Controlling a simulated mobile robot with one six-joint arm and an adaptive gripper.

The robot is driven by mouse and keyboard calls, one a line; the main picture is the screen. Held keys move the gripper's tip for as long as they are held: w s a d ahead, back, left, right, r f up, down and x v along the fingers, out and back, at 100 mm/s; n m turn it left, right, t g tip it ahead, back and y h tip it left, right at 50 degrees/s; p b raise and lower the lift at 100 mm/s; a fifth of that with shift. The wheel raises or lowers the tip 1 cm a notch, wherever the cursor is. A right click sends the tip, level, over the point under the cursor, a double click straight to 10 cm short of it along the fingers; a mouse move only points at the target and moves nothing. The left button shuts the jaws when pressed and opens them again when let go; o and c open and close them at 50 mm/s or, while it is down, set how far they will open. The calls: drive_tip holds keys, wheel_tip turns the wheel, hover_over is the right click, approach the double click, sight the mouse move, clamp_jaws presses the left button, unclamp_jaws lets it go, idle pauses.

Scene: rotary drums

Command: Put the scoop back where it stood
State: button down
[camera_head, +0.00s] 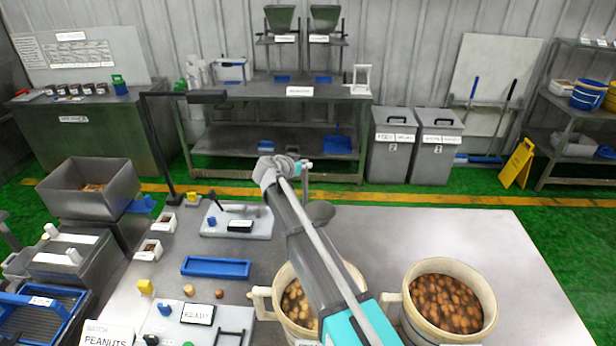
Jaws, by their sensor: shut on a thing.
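My gripper (304,171) is at the far end of my grey and teal arm, above the grey table, and is partly hidden by the arm. It is shut on the scoop (320,212), whose dark round bowl hangs below and to the right of the gripper. The scoop's handle is mostly hidden. The bowl appears to be above the tabletop, behind the two drums; the exact gap cannot be told. The left drum (264,300) and right drum (407,326) are cream, with brown nuts inside. My arm crosses over the left drum.
A white board (262,228) with a black display stands left of the gripper. A blue tray (216,267) and a board with a READY display (198,314) are nearer. A black lamp post (160,140) rises at the table's back left. The table's right back is clear.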

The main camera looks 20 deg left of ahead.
drive_tip(key=shift+d+f, duration=0.4)
drive_tip(key=shift+d, duration=0.25)
drive_tip(key=shift+s+f, duration=0.1)
drive_tip(key=shift+s, duration=0.05)
wheel_tip(320, 180, down, 6)
drive_tip(key=b, duration=0.6)
drive_tip(key=shift+b, duration=0.35)
drive_tip(key=shift+f+b, duration=0.35)
drive_tip(key=shift+f, duration=0.1)
idle(0.4)
drive_tip(key=c, duration=0.5)
unclamp_jaws()
drive_tip(key=shift+c, duration=0.2)
drive_tip(key=o, duration=0.5)
drive_tip(key=shift+o, duration=0.2)
